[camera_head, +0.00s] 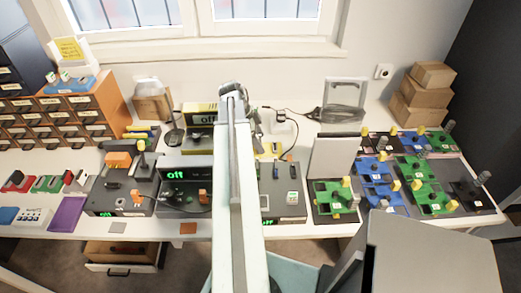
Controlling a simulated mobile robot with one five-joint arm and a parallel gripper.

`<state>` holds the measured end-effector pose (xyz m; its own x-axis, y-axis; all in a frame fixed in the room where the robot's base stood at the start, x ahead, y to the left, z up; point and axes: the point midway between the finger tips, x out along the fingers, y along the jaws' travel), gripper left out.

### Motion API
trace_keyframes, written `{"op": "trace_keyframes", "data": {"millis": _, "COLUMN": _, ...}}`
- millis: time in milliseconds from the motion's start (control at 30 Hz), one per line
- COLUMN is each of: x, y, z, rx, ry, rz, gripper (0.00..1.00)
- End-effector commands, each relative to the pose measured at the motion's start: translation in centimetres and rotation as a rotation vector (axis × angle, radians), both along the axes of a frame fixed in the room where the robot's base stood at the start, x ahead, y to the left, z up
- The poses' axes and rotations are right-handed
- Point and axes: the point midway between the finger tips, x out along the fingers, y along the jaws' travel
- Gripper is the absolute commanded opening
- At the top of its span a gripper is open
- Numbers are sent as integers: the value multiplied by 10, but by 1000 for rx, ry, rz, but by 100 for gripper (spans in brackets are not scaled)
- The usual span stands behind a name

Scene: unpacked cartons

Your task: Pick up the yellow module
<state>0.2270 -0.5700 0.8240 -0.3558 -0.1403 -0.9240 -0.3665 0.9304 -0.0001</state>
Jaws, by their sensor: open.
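A small yellow piece (270,148) lies on the table just right of my arm, partly hidden by it; it looks like the yellow module, but its shape is too small to be sure. My arm reaches up the middle of the picture. My gripper (254,125) is at its far end, above the back of the table and beyond the yellow piece. It is mostly hidden by the arm. I see nothing held in it, and it is open.
An orange drawer cabinet (75,114) and small coloured modules stand at the left. Dark devices with green "off" displays (185,174) sit mid-table. Green and blue boards with yellow knobs (428,190) and stacked cartons (424,95) are at the right. A grey box (435,255) blocks the front right.

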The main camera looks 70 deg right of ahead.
Motion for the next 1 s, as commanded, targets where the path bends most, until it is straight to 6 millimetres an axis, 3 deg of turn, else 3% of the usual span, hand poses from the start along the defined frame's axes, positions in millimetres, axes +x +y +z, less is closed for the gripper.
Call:
{"op": "trace_keyframes", "data": {"millis": 33, "x": -2, "y": -1, "z": -8, "rx": 0, "ry": 0, "rz": 0, "gripper": 73}}
{"op": "trace_keyframes", "data": {"millis": 233, "x": -2, "y": -1, "z": -4, "rx": 0, "ry": 0, "rz": 0, "gripper": 73}}
{"op": "trace_keyframes", "data": {"millis": 500, "x": -2, "y": -1, "z": -4, "rx": 0, "ry": 0, "rz": -1, "gripper": 0}}
{"op": "trace_keyframes", "data": {"millis": 800, "x": -3, "y": -1, "z": -1, "rx": 1, "ry": 0, "rz": -1, "gripper": 0}}
{"op": "trace_keyframes", "data": {"millis": 1000, "x": -3, "y": -1, "z": 23, "rx": 1, "ry": 0, "rz": -1, "gripper": 0}}
